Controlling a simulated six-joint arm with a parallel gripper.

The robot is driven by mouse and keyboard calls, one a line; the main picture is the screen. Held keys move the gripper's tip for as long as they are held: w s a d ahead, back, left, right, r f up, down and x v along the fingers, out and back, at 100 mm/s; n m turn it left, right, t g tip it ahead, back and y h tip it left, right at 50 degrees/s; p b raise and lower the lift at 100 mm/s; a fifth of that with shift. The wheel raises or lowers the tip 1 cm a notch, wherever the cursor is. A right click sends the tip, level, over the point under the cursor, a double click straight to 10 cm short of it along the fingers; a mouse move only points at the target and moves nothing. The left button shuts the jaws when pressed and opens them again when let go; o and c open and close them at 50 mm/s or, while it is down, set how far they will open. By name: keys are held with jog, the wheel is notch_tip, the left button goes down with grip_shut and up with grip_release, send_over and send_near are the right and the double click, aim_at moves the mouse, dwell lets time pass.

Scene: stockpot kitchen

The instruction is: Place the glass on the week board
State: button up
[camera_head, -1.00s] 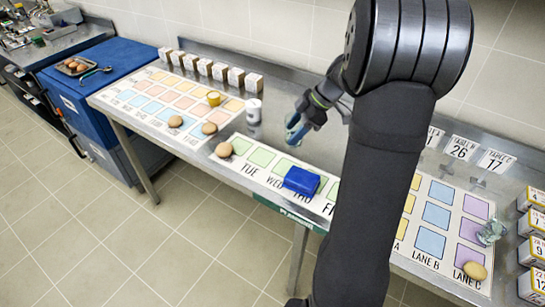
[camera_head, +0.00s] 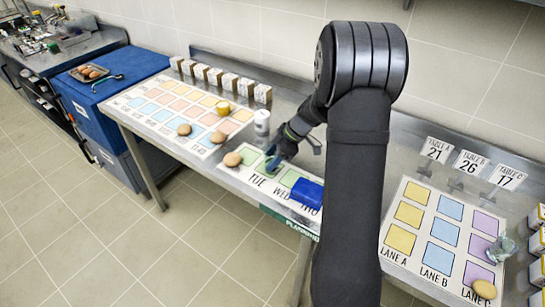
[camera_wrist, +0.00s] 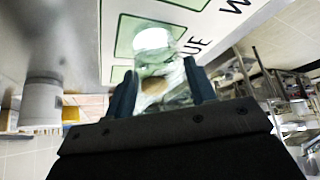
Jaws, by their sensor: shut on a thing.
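My gripper (camera_head: 274,158) is over the left part of the week board (camera_head: 261,179), around its TUE and WED squares. In the wrist view, my gripper (camera_wrist: 162,88) is shut on a clear glass (camera_wrist: 156,64), with one finger on each side. Green squares and part of the lettering of the week board (camera_wrist: 218,25) show behind the glass. In the head view the held glass is hard to make out behind the fingers. I cannot tell whether it touches the board.
A blue block (camera_head: 307,193) lies on the board, right of my gripper. A brown round item (camera_head: 232,159) sits at its left end. A white-grey canister (camera_head: 262,123) stands behind. Another glass (camera_head: 503,247) stands on the lane board (camera_head: 408,237) at right.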

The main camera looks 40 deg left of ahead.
aim_at(273, 150)
jog(key=o, duration=1.1)
jog(key=shift+f, duration=0.1)
jog(key=v, duration=1.2)
jog(key=x, duration=1.2)
jog(key=shift+f, duration=0.2)
notch_tip(273, 150, up, 3)
jog(key=shift+f, duration=0.1)
jog(key=shift+r, duration=0.6)
jog(key=shift+f, duration=0.15)
